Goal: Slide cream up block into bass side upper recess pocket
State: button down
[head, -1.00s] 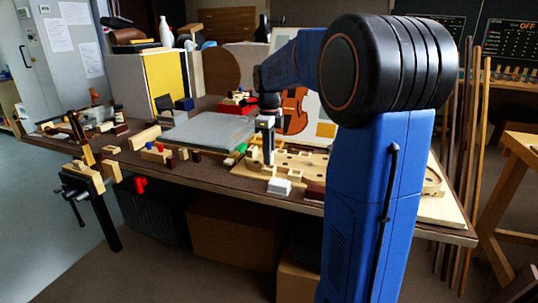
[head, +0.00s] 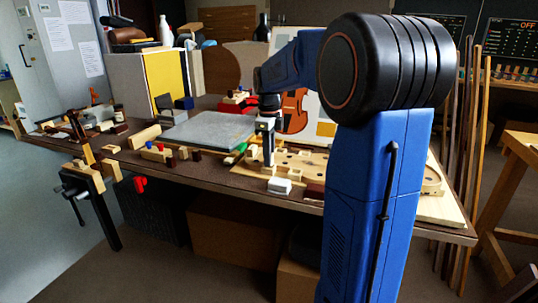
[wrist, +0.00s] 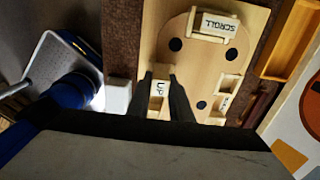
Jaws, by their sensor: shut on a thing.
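The cream UP block (wrist: 159,87) shows its "UP" label in the wrist view, between the two dark fingers of my gripper (wrist: 160,80). My gripper is shut on it. In the head view my gripper (head: 267,152) points down over the left part of the pale wooden mould board (head: 300,162). The same board (wrist: 203,62) fills the middle of the wrist view, with dark round holes. The block is at the board's left side there. The fingers and block hide much of the bass side upper recess pocket, so I cannot tell how far the block sits in it.
A block labelled SCROLL (wrist: 214,25) lies at the board's far end in the wrist view. Another labelled block (wrist: 224,101) is at its right side. A white box (head: 280,186) stands at the bench's front edge. A grey slab (head: 208,131) lies left of the board.

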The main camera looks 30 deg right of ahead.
jog(key=shift+f, duration=0.45)
jog(key=c, duration=1.5)
grip_release()
notch_tip(320, 180, up, 17)
jog(key=shift+r, duration=0.2)
